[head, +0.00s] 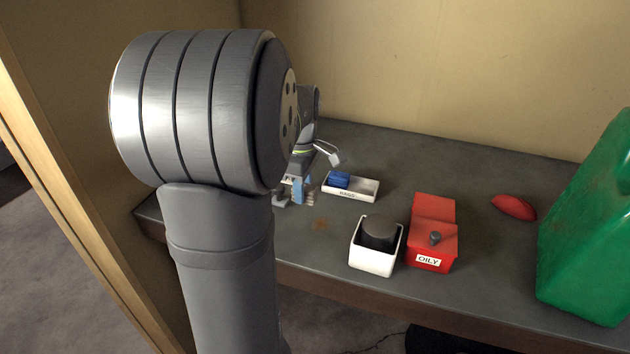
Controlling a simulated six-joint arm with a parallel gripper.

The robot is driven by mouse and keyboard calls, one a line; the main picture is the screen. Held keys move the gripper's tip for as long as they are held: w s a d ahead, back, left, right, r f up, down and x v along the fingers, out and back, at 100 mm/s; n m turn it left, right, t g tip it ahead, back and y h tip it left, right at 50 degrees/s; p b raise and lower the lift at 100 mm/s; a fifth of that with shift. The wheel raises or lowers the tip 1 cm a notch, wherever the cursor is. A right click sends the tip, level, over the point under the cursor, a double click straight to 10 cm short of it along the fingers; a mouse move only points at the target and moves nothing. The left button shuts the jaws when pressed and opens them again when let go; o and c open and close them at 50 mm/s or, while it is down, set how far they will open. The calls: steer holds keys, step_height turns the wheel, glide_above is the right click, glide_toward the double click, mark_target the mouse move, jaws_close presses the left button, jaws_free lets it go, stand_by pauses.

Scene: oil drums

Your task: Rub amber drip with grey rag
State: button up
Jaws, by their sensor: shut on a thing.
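The amber drip (321,224) is a small brownish stain on the grey bench top, in front of the rags tray. My gripper (296,193) is low over the bench, left of and a little behind the drip, partly hidden behind my own arm. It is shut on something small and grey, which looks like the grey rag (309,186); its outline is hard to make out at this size. Some blue shows between the gripper parts. The gripper and what it holds appear apart from the drip.
A white tray labelled RAGS (365,193) holds a blue folded rag (339,179). In front stand a white box (371,256) with a dark round thing and a red bin labelled OILY (433,215). A red lump (514,207) and a green can (590,240) stand right.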

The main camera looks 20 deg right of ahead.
mark_target(305, 219)
steer(key=shift+f, duration=3.55)
steer(key=shift+s+d+f, duration=0.15)
steer(key=shift+d, duration=0.05)
steer(key=shift+s+d+f, duration=0.15)
steer(key=shift+s+d, duration=0.4)
steer(key=shift+s, duration=0.05)
steer(key=shift+c, duration=0.3)
steer(key=shift+s+d, duration=0.2)
steer(key=shift+d, duration=0.05)
steer(key=shift+s+d, duration=1.6)
steer(key=shift+s, duration=0.05)
steer(key=shift+w+a, duration=2.5)
steer(key=shift+w, duration=0.3)
steer(key=shift+s+d, duration=0.5)
steer(key=shift+d, duration=0.4)
steer(key=shift+s+d, duration=2.05)
steer(key=shift+w+a, duration=2.75)
step_height(305, 219, up, 7)
steer(key=shift+r, duration=0.1)
steer(key=shift+s+r, duration=0.1)
steer(key=shift+r, duration=0.4)
